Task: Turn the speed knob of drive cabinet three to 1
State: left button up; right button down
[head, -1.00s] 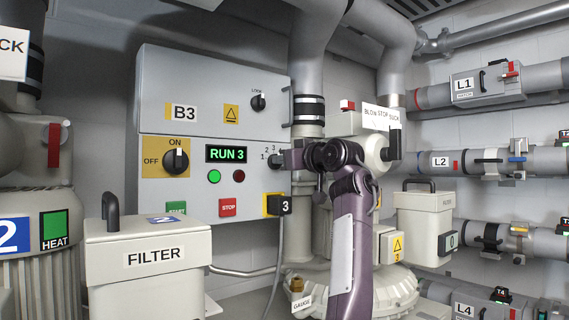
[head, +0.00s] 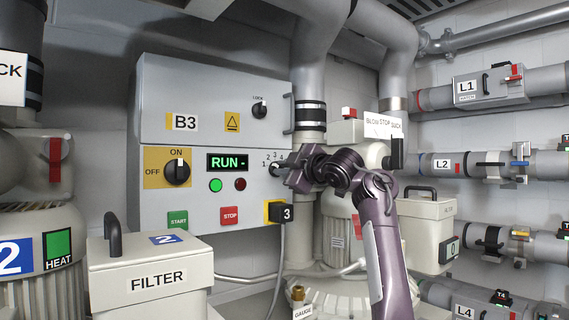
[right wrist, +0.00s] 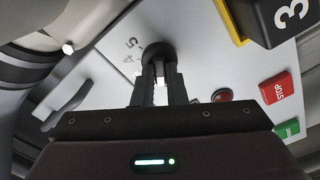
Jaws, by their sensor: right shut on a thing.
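The grey drive cabinet B3 (head: 150,215) stands left of centre in the head view, marked 3 on a small black box (head: 281,213). Its dark speed knob (head: 274,170) is at the right edge of the front, with the numbers 1 to 4 around it. My right gripper (head: 292,176) is at the knob. In the right wrist view, my right gripper (right wrist: 160,76) is shut on the dark round knob (right wrist: 158,50), with 4 and 5 beside it. The number the knob points at cannot be told. My left gripper is out of view.
The ON/OFF switch (head: 177,172), green START button (head: 178,220) and red STOP button (head: 229,215) are on the cabinet. A FILTER box (head: 150,262) stands in front at left. A blower (head: 340,240) and pipes stand behind my right arm.

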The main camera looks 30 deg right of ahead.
jog(key=shift+f+n+p, duration=0.2)
jog(key=shift+n+p, duration=0.4)
jog(key=shift+n, duration=0.6)
jog(key=c, duration=1.5)
grip_release()
jog(key=shift+o, duration=0.2)
jog(key=shift+r, duration=0.1)
jog(key=s+b, duration=0.4)
jog(key=s, duration=0.3)
jog(key=shift+s+d, duration=0.25)
jog(key=shift+s, duration=0.15)
